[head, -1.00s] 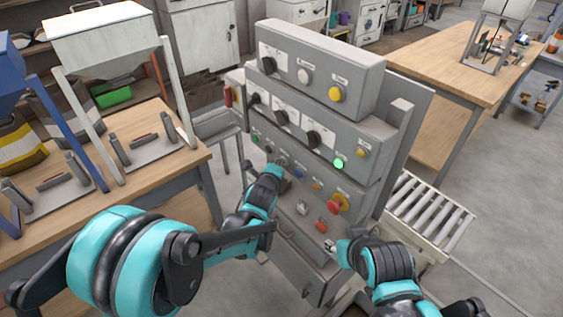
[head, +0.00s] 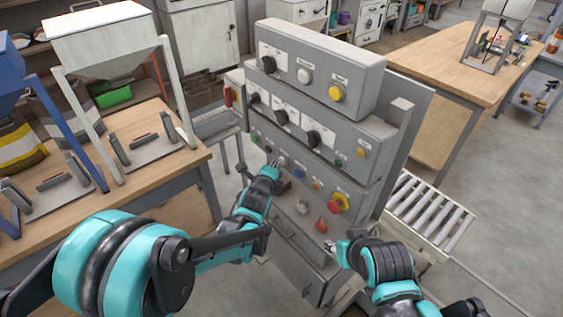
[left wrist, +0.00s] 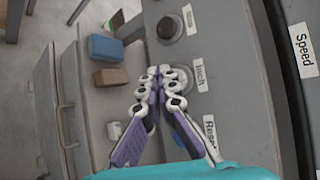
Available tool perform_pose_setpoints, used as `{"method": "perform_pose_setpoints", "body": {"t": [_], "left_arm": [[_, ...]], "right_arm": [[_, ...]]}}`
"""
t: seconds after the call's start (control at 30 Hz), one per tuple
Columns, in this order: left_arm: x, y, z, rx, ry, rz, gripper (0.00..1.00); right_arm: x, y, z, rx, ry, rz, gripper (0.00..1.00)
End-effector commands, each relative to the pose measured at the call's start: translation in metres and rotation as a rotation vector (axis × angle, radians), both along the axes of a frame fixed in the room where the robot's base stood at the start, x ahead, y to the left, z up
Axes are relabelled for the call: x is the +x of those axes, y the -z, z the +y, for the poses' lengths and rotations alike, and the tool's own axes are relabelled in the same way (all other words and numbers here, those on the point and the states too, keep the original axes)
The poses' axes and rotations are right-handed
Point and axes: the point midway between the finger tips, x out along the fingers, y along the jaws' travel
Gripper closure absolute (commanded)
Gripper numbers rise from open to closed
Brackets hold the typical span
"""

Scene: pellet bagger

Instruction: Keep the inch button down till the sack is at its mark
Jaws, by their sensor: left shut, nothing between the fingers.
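The inch button (left wrist: 181,79) is grey, beside its "Inch" label (left wrist: 199,76) in the left wrist view. My left gripper (left wrist: 165,72) is shut and empty, its fingertips over the near edge of the button and hiding part of it. I cannot tell whether they press or touch it. In the head view my left gripper (head: 275,166) is at the lower button row of the grey control panel (head: 362,122). My right gripper (head: 331,246) is low at the panel's right side, too small to tell its jaws. I cannot make out the sack or its mark.
A "Reset" label (left wrist: 210,136) is close to the fingers. A red mushroom button (head: 338,203) is farther right on the panel. A roller conveyor (head: 432,214) stands to the right. A wooden bench (head: 160,190) with a hopper is on the left.

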Motion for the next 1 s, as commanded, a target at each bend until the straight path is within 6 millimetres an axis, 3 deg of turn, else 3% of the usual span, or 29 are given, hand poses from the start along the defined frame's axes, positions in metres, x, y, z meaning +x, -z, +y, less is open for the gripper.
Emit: {"method": "perform_pose_setpoints", "body": {"t": [0.37,0.8,1.0], "left_arm": [[-0.002,0.0,0.003,0.0,0.0,0.0,1.0],[-0.026,0.0,0.037,0.0,-0.002,0.001,1.0],[-0.031,0.0,0.042,0.001,0.0,0.0,1.0]], "right_arm": [[0.0,0.0,0.0,0.0,0.0,0.0,0.6],[0.0,0.002,0.0,0.0,0.0,0.0,0.6],[0.0,0.002,0.0,0.0,0.0,0.0,0.6]]}}
